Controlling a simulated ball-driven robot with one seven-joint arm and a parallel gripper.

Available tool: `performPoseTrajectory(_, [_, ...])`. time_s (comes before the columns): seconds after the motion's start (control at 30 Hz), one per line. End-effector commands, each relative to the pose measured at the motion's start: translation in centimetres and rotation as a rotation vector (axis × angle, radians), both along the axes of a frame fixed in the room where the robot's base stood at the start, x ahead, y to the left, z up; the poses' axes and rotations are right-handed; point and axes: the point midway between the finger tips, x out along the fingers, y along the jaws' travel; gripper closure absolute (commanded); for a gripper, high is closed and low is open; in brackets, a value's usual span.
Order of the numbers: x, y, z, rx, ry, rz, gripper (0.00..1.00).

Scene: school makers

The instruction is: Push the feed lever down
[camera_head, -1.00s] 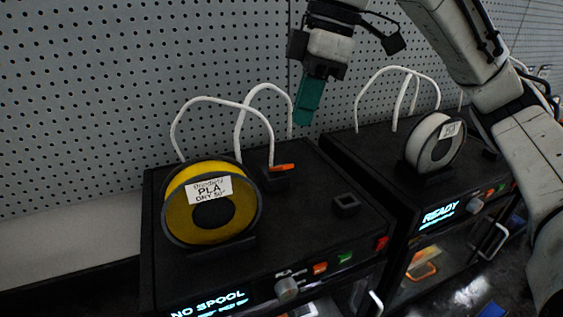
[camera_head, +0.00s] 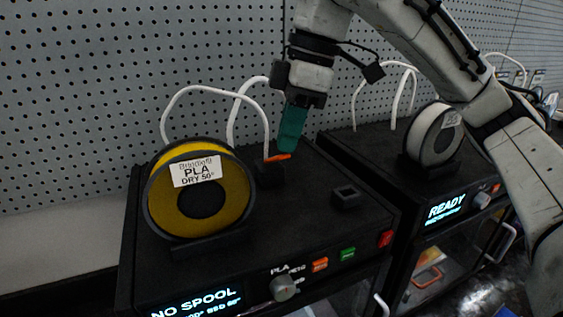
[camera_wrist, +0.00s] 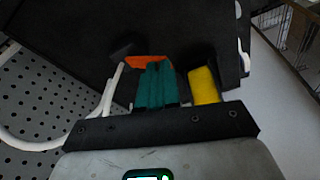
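The orange feed lever (camera_head: 278,157) sticks out from a small dark block on top of the left black printer (camera_head: 290,215), behind the yellow spool. My gripper (camera_head: 289,150) points down with its two teal fingers pressed together, nothing seen between them. Its tips are right at the lever, just above or beside it; I cannot tell whether they touch. In the wrist view the orange lever (camera_wrist: 146,61) shows just beyond the tips of the shut fingers (camera_wrist: 157,66), which partly cover it.
A yellow PLA spool (camera_head: 236,190) stands at the left front; it also shows in the wrist view (camera_wrist: 204,87). White tubes (camera_head: 214,88) arch behind it. A second printer (camera_head: 400,170) with a white spool stands to the right. A pegboard wall (camera_head: 80,80) is behind.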

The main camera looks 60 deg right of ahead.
Motion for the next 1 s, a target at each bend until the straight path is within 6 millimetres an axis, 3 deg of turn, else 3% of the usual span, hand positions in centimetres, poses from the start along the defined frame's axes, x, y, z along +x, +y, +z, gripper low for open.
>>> performPoseTrajectory(0.33, [0.1, 0.0, -0.3, 0.002, -0.001, 0.000, 1.00])
performPoseTrajectory(0.63, [0.1, 0.1, -3.3, 0.003, 0.000, 0.000, 1.00])
performPoseTrajectory(0.87, [-0.1, -0.1, -2.6, 0.002, 0.000, -0.001, 1.00])
performPoseTrajectory(1.0, [-1.2, -0.9, -1.9, 0.003, -0.001, -0.003, 1.00])
